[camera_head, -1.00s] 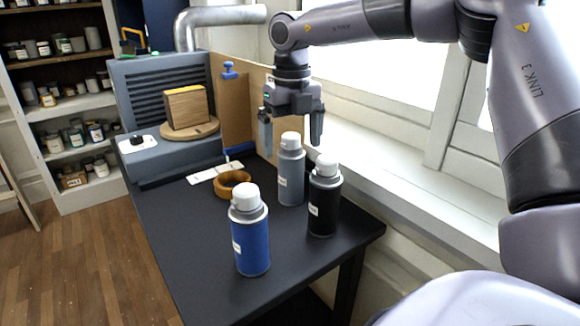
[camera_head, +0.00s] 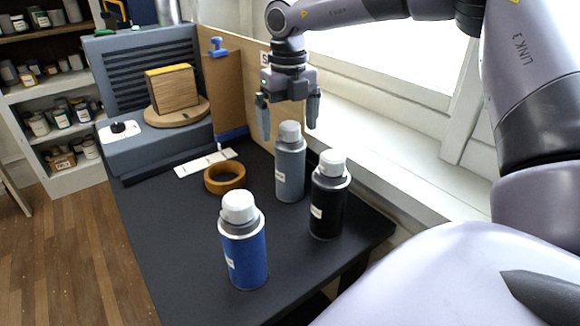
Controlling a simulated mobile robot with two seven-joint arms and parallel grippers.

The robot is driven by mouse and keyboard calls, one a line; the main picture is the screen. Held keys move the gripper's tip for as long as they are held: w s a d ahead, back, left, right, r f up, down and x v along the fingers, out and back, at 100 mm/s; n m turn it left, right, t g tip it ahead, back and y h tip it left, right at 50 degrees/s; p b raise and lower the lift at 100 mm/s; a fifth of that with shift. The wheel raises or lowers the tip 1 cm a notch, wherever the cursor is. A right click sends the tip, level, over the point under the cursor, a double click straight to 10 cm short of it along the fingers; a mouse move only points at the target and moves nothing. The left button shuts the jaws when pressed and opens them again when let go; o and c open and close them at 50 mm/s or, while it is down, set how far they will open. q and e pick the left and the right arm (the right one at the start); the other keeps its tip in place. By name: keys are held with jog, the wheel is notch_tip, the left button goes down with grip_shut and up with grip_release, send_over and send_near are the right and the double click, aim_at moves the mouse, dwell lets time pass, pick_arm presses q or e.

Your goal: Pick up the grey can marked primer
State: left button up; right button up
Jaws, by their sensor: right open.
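A grey spray can (camera_head: 290,172) with a white cap stands upright on the black tabletop, behind the other two cans; its label is too small to read. A black can (camera_head: 327,203) with a white cap stands to its right and nearer. A blue can (camera_head: 243,250) with a white cap stands at the front left. My right gripper (camera_head: 289,128) points down with its fingers apart, at the grey can's cap. It appears above or just behind the can, and I cannot tell whether it touches. My left gripper is not in view.
A roll of brown tape (camera_head: 224,169) lies left of the grey can, with a white strip (camera_head: 206,163) behind it. A grey slatted unit (camera_head: 130,80) holds a wooden block (camera_head: 172,90) on a round board. The windowsill (camera_head: 400,165) borders the right side.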

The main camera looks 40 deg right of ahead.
aim_at(289, 137)
jog(key=f, duration=0.4)
jog(key=shift+w+d, duration=0.1)
jog(key=shift+d, duration=0.1)
jog(key=c, duration=1.8)
jog(key=shift+r, duration=0.1)
grip_shut()
jog(key=shift+w+r, duration=0.1)
